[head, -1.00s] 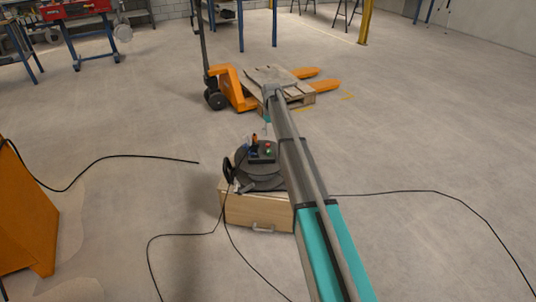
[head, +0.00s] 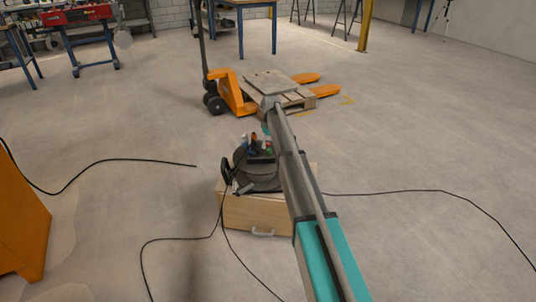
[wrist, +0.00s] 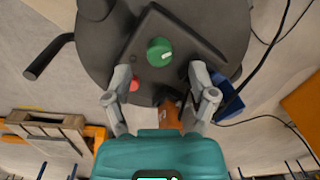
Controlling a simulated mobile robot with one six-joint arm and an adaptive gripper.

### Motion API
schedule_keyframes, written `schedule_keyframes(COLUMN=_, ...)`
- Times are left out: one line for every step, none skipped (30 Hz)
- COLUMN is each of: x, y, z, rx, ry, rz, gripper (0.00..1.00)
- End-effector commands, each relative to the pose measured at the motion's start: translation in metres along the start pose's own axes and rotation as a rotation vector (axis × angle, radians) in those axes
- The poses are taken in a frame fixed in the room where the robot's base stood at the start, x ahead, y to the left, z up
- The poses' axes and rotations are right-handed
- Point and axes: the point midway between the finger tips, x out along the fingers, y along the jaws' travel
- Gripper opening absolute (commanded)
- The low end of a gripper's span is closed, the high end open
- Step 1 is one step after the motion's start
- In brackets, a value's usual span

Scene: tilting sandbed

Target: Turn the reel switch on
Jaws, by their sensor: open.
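The black cable reel (head: 262,182) lies on a wooden drawer box in the head view, with its crank at the left. In the wrist view, the reel (wrist: 100,50) fills the top, and its raised dark panel (wrist: 190,32) carries a round green switch knob (wrist: 159,52) with a pale mark, and a smaller red button (wrist: 134,84). My gripper (wrist: 160,72) is open, its two fingers apart on either side below the green knob, with nothing between the tips. In the head view, my gripper (head: 267,133) is just above the reel, partly hidden by my arm.
The wooden box (head: 255,214) stands on open concrete floor. Black cables (head: 180,238) run across the floor. An orange pallet truck (head: 232,92) with a pallet stands behind. A blue item (wrist: 228,95) and an orange one (wrist: 172,112) are near my fingers. An orange cabinet (head: 20,225) is at the left.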

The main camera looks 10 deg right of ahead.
Motion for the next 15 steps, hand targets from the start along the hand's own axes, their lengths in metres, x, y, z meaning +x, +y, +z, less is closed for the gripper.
schedule_keyframes(x=0.008, y=0.0, z=0.0, rx=0.0, ry=0.0, rz=0.0, gripper=0.74)
schedule_keyframes(x=0.011, y=0.0, z=0.0, rx=0.0, ry=0.0, rz=0.0, gripper=0.74)
schedule_keyframes(x=0.014, y=0.0, z=0.0, rx=0.0, ry=0.0, rz=0.0, gripper=0.74)
schedule_keyframes(x=0.016, y=0.0, z=0.0, rx=0.0, ry=0.0, rz=0.0, gripper=0.74)
schedule_keyframes(x=0.018, y=0.0, z=0.0, rx=0.0, ry=0.0, rz=0.0, gripper=0.74)
schedule_keyframes(x=0.021, y=0.0, z=0.0, rx=0.0, ry=0.0, rz=0.0, gripper=0.74)
schedule_keyframes(x=0.023, y=0.0, z=0.0, rx=0.0, ry=0.0, rz=0.0, gripper=0.74)
schedule_keyframes(x=0.024, y=0.0, z=0.0, rx=0.0, ry=0.0, rz=0.0, gripper=0.74)
schedule_keyframes(x=0.026, y=0.0, z=0.0, rx=0.0, ry=0.0, rz=0.0, gripper=0.74)
schedule_keyframes(x=0.028, y=0.0, z=0.0, rx=0.0, ry=0.0, rz=0.0, gripper=0.74)
schedule_keyframes(x=0.029, y=0.0, z=0.0, rx=0.0, ry=0.0, rz=0.0, gripper=0.74)
schedule_keyframes(x=0.03, y=0.0, z=0.0, rx=0.0, ry=0.0, rz=0.0, gripper=0.74)
schedule_keyframes(x=0.031, y=0.0, z=0.0, rx=0.0, ry=0.0, rz=0.0, gripper=0.74)
schedule_keyframes(x=0.032, y=0.0, z=0.0, rx=0.0, ry=0.0, rz=0.0, gripper=0.74)
schedule_keyframes(x=0.033, y=0.0, z=0.0, rx=0.0, ry=0.0, rz=0.0, gripper=0.74)
